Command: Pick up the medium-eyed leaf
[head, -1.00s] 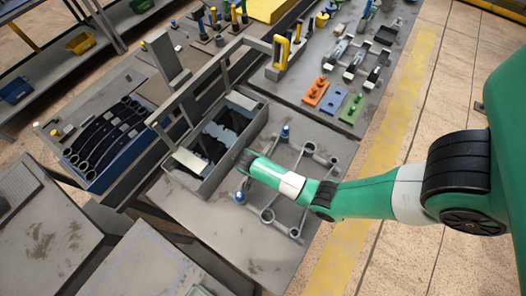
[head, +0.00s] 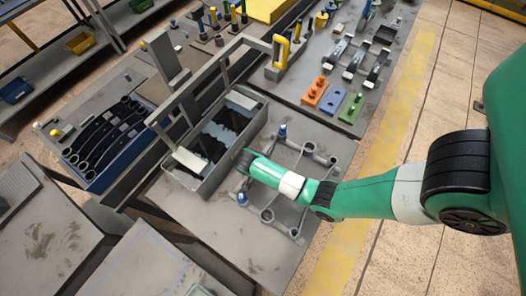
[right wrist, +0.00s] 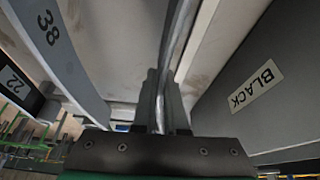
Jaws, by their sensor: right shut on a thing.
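My right gripper (right wrist: 163,85) is shut on a thin grey metal strip (right wrist: 180,40), seen edge-on in the right wrist view. It looks like a leaf, but its eye is out of sight, so I cannot tell the eye size. Dark leaves (head: 226,128) lie inside that bin. My left gripper is out of view.
A grey wall labelled BLACK (right wrist: 230,120) is close on the right of my fingers. A grey rack frame (head: 305,180) with blue-topped posts is beside the bin. A blue tray (head: 110,177) holds several eyed leaves. The table front (head: 215,235) is mostly clear.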

